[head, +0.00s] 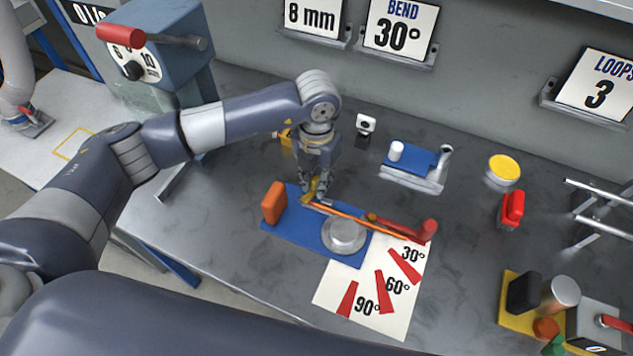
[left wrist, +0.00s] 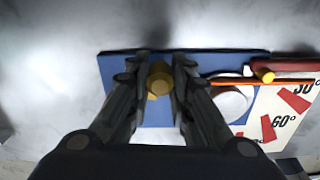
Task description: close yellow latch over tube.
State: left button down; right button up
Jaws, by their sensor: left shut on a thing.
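The yellow latch (head: 312,188) is at the upper edge of the blue bender plate (head: 290,229), between the fingertips of my left gripper (head: 316,191). In the left wrist view the yellow latch (left wrist: 159,80) sits between both fingers of my left gripper (left wrist: 158,78), which is shut on it. The thin orange tube (head: 352,220) runs from near the latch past the grey round die (head: 344,234) toward the right. Its end by the latch is partly hidden, so I cannot tell whether the latch lies over it. My right gripper is not in view.
An orange block (head: 274,203) stands on the plate's left. A red lever (head: 405,230) lies beside the tube, above the angle card (head: 375,292). A blue-topped fixture (head: 412,160), yellow-lidded can (head: 503,169) and red object (head: 512,209) stand farther right.

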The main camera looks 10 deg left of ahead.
aim_at(317, 179)
pick_arm(q)
jog(key=shift+n+b, duration=0.6)
jog(key=shift+n, duration=1.1)
jog(key=c, duration=1.4)
grip_release()
jog(key=shift+r, duration=0.1)
notch_tip(317, 179, up, 12)
jog(key=shift+f, duration=0.1)
